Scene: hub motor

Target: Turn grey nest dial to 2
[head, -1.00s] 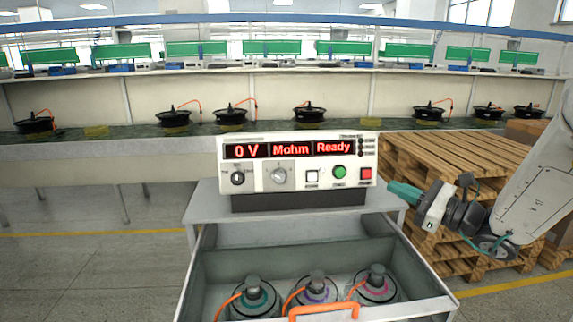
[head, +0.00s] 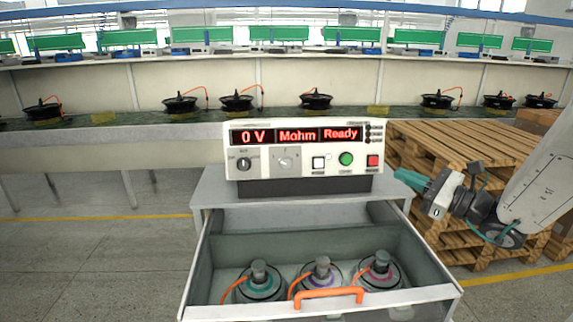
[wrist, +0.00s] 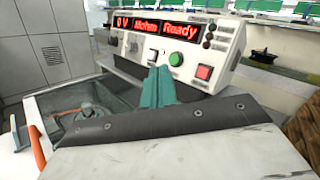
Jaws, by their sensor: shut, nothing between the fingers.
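The grey dial (head: 286,163) is the middle knob on the front of the white tester (head: 300,178), right of a black dial (head: 245,164). Its small scale marks are too small to read. The tester's red display reads 0 V, Mohm, Ready. My gripper (head: 408,180) is right of the tester, apart from the dial, with teal fingers pointing left. In the wrist view the shut, empty fingers (wrist: 158,87) stand in front of the tester's lower panel.
A white button (head: 318,163), green button (head: 345,159) and red button (head: 372,161) sit right of the dial. Below, an open drawer (head: 212,275) with an orange handle (head: 328,297) holds three round parts. Wooden pallets (head: 450,150) stand at the right.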

